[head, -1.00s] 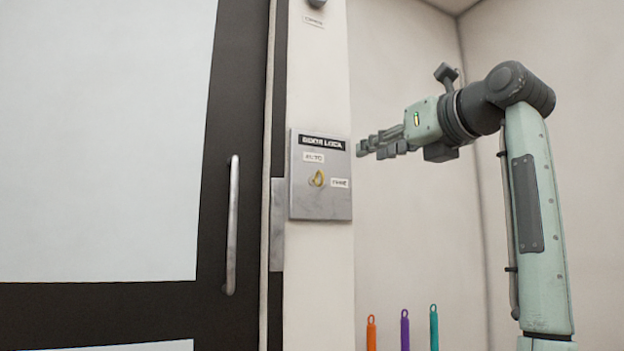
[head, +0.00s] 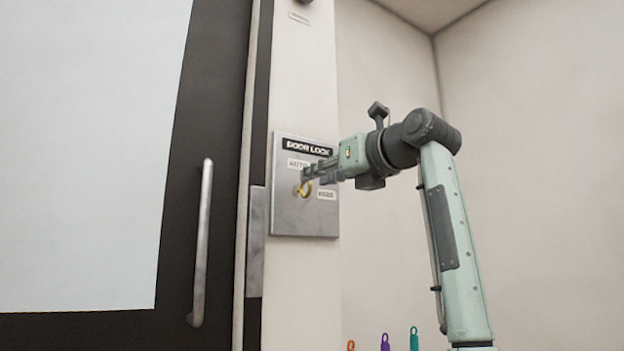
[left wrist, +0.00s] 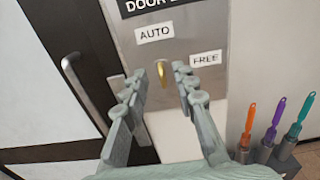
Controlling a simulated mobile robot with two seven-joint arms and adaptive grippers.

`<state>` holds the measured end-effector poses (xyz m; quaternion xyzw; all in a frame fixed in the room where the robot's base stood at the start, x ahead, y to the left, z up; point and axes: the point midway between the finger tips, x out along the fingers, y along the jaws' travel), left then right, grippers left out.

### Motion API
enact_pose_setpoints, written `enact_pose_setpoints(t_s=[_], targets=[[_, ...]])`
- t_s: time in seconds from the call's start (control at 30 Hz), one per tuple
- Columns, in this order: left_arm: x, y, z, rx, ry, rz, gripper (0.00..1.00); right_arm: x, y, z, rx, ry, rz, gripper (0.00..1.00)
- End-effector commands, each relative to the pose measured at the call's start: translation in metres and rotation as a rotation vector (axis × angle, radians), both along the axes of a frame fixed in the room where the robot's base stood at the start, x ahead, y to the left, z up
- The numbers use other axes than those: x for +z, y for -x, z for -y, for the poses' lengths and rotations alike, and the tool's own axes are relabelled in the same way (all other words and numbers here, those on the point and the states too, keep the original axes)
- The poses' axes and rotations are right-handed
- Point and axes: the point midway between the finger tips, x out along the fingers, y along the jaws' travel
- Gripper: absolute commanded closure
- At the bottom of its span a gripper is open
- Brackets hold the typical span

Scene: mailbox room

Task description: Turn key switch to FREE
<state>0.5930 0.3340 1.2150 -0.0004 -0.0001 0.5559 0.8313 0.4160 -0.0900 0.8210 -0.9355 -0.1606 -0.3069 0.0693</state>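The door lock plate (head: 290,222) is a grey metal panel on the white post. Its AUTO label (head: 298,164) is at the upper left and its FREE label (head: 326,195) at the right. The gold key (head: 304,189) sits in the plate below AUTO. In the left wrist view the key (left wrist: 158,72) stands nearly upright, toward AUTO (left wrist: 154,33) and left of FREE (left wrist: 206,59). My left gripper (head: 310,172) is at the plate; its open fingers (left wrist: 163,80) lie either side of the key in the picture. I cannot tell whether they touch it. My right gripper is not in view.
A dark-framed door with a vertical metal handle (head: 202,245) is left of the post. Orange, purple (left wrist: 272,118) and teal handled items stand low at the right.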

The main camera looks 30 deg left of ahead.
Motion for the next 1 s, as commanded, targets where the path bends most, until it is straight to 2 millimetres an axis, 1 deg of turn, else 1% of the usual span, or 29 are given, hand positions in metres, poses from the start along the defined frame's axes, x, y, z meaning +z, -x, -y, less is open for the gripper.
enact_pose_setpoints(t_s=[0.03,0.1,0.2,0.3,0.5,0.53,0.73,0.77,1.0], targets=[[0.000,-0.003,-0.007,0.001,0.001,0.000,0.72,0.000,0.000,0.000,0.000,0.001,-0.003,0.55],[0.000,-0.006,-0.015,0.001,0.000,-0.001,0.72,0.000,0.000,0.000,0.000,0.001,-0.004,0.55],[0.000,-0.009,-0.022,0.000,0.000,-0.001,0.72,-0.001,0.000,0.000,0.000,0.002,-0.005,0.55],[0.000,-0.011,-0.025,-0.001,0.000,-0.001,0.72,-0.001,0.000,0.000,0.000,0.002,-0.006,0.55],[0.000,-0.011,-0.025,-0.001,0.000,-0.001,0.72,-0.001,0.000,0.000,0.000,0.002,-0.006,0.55],[0.000,-0.011,-0.025,-0.001,0.000,-0.001,0.74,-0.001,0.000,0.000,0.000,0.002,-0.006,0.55],[0.000,-0.011,-0.025,0.000,0.000,-0.001,0.98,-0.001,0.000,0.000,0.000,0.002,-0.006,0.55],[0.000,-0.011,-0.025,0.000,0.000,-0.001,1.00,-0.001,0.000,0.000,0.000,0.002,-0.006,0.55],[0.000,-0.011,-0.025,0.000,-0.001,-0.002,1.00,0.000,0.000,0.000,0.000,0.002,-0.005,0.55]])
